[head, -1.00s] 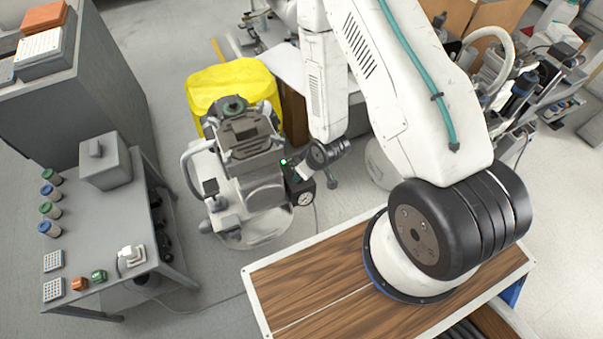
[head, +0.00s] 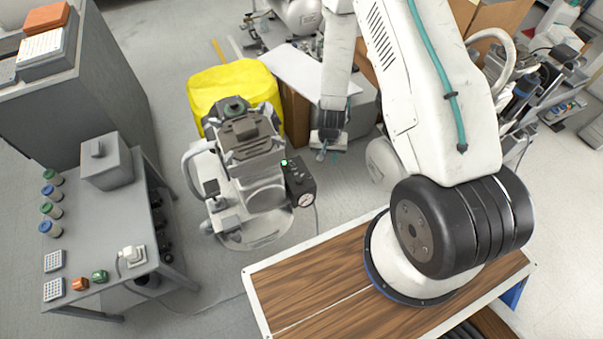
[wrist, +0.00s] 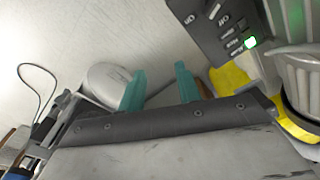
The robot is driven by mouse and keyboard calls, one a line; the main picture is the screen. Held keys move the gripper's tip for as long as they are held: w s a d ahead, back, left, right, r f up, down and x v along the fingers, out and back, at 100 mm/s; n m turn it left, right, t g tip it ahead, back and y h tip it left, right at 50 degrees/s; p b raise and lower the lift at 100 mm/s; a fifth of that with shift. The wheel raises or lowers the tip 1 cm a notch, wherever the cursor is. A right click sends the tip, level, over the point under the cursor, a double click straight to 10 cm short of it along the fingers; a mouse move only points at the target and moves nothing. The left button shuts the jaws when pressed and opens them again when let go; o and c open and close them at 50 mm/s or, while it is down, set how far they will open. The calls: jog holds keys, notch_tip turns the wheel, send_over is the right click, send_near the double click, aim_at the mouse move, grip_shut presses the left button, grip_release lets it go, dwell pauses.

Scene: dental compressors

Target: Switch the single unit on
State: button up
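The single unit is a grey and white compressor (head: 245,185) standing on the floor in the head view. A black control box (head: 301,182) with a round gauge sits on its right side, and a small green light (head: 284,162) glows at the box's upper left corner. In the wrist view the control box (wrist: 212,28) is at the top right with "Off" and "On" lettering and the lit green lamp (wrist: 250,43). The switch position is not clear. My gripper (head: 325,154) is right of the box and apart from it. Its teal fingers (wrist: 159,80) are spread with nothing between them.
A yellow-covered object (head: 232,84) stands behind the compressor. A grey table (head: 115,215) with jars and small parts is at left. A wood-topped surface (head: 300,290) lies in front. Cardboard boxes (head: 296,112) stand behind my gripper. A round white tank (wrist: 108,82) shows beyond the fingers.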

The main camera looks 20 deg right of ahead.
aim_at(300, 177)
jog(key=w+a+r+m+g+y, duration=0.1)
jog(key=a+r+m+g+y, duration=0.1)
jog(key=a+m+y, duration=0.4)
jog(key=shift+m+h, duration=0.7)
jog(key=x, duration=0.8)
jog(key=shift+a+r, duration=0.15)
jog(key=shift+a, duration=0.1)
grip_shut()
